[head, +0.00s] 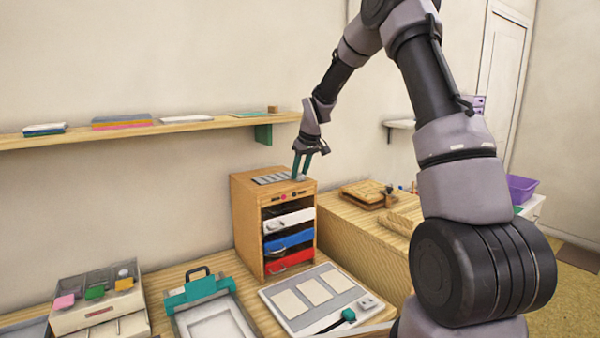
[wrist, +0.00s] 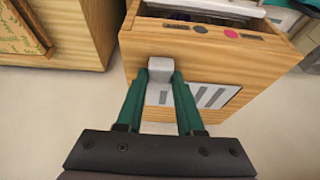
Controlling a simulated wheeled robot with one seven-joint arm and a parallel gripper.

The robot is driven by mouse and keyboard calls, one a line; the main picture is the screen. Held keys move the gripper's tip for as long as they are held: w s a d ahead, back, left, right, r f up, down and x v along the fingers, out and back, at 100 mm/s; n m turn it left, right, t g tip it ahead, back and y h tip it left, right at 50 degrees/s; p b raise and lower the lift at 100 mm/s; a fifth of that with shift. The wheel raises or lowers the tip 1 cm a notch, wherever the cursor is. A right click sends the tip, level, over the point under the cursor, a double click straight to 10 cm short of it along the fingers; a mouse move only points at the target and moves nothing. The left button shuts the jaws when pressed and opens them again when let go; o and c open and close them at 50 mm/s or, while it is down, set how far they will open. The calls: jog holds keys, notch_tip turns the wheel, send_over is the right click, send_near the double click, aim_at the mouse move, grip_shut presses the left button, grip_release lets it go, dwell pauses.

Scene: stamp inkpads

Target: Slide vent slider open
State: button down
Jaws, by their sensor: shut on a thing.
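The wooden drawer cabinet (head: 245,215) stands on the table against the wall, with a slotted grey vent plate (head: 268,179) on its top. In the wrist view the vent plate (wrist: 217,97) shows grey slots, partly hidden by my fingers. The light grey vent slider knob (wrist: 160,66) stands up at one end of the plate. My gripper (head: 302,174) reaches down to the cabinet top from above. Its two green fingers (wrist: 160,80) are shut on the knob, one on each side. How far the slots are open is hard to tell.
The cabinet front has white (head: 290,219), blue (head: 290,241) and red (head: 290,261) drawers. A wall shelf (head: 170,130) runs behind and above, left of my gripper. A wooden counter (head: 345,228) stands to the right. A green-handled press (head: 200,292) lies at front left.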

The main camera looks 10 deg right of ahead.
aim_at(288, 182)
dwell(0.6)
jog(key=a, duration=0.1)
jog(key=s+a, duration=0.1)
jog(key=a, duration=0.1)
jog(key=shift+s+a, duration=0.25)
jog(key=shift+a, duration=0.15)
jog(key=c, duration=0.5)
grip_release()
jog(key=v, duration=1)
jog(key=shift+s+r, duration=0.25)
jog(key=shift+r, duration=0.1)
